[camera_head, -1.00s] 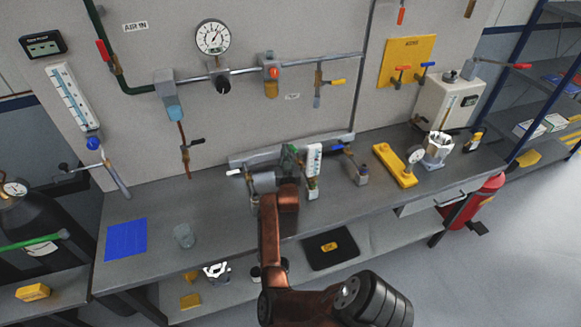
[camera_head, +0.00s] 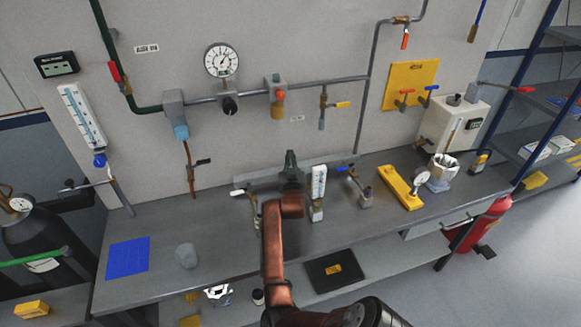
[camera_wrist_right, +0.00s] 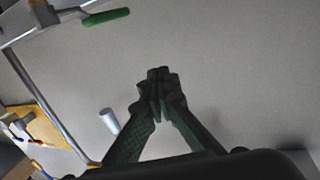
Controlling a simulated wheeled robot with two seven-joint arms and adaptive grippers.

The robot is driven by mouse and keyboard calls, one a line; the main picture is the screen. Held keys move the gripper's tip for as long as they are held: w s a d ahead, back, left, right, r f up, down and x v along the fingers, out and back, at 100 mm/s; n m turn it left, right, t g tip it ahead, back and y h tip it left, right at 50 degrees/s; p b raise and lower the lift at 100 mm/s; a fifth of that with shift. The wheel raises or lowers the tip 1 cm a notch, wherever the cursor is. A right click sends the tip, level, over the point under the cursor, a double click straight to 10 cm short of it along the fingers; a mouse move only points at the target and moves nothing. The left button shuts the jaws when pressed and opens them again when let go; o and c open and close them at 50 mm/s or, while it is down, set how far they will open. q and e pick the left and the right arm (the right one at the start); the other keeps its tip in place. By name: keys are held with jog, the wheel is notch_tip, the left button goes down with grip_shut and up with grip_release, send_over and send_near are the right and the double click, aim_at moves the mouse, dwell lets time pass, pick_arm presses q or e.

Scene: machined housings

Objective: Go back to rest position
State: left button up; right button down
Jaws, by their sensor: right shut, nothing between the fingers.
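My right gripper (camera_head: 290,166) is over the rear of the grey workbench (camera_head: 215,225), in front of the wall, with its fingers pointing up. My copper-coloured arm rises to it from the bottom of the head view. In the right wrist view the gripper's dark green fingers (camera_wrist_right: 158,85) meet at their tips. They are shut with nothing between them, and the grey wall (camera_wrist_right: 215,70) lies beyond. My left gripper is not in view.
A small white gauge block (camera_head: 318,185) stands close right of the gripper. A pipe with valves and a dial gauge (camera_head: 221,60) runs along the wall. A yellow fixture (camera_head: 400,188) is right.

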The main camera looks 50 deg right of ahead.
jog(key=shift+r, duration=1)
